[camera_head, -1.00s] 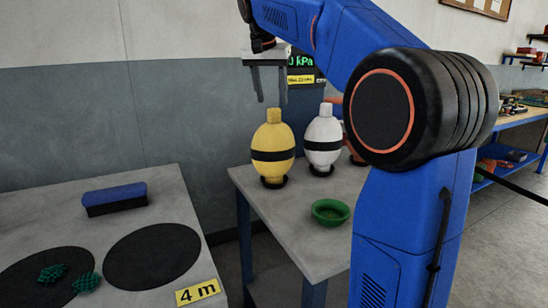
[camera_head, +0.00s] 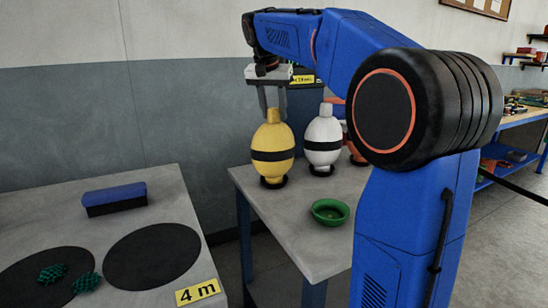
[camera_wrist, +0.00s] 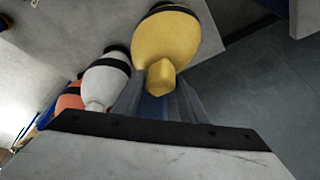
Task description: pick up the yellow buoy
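The yellow buoy (camera_head: 273,140) with a black band stands upright on a black ring on the grey table, left of the white buoy (camera_head: 322,140). In the wrist view the yellow buoy (camera_wrist: 168,42) lies ahead, its narrow top end at the fingers. My gripper (camera_head: 274,108) is above the buoy, pointing down, with its fingertips around the level of its neck. In the wrist view my gripper's fingers (camera_wrist: 158,98) are spread, one on each side of the neck. A gap shows beside the neck, so the fingers look open; contact is not clear.
An orange buoy (camera_head: 355,152) stands behind the white one, partly hidden by my arm; the white buoy is close on the right. A green bowl (camera_head: 330,212) sits in front. A neighbouring table (camera_head: 165,200) holds a blue-topped block (camera_head: 115,199).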

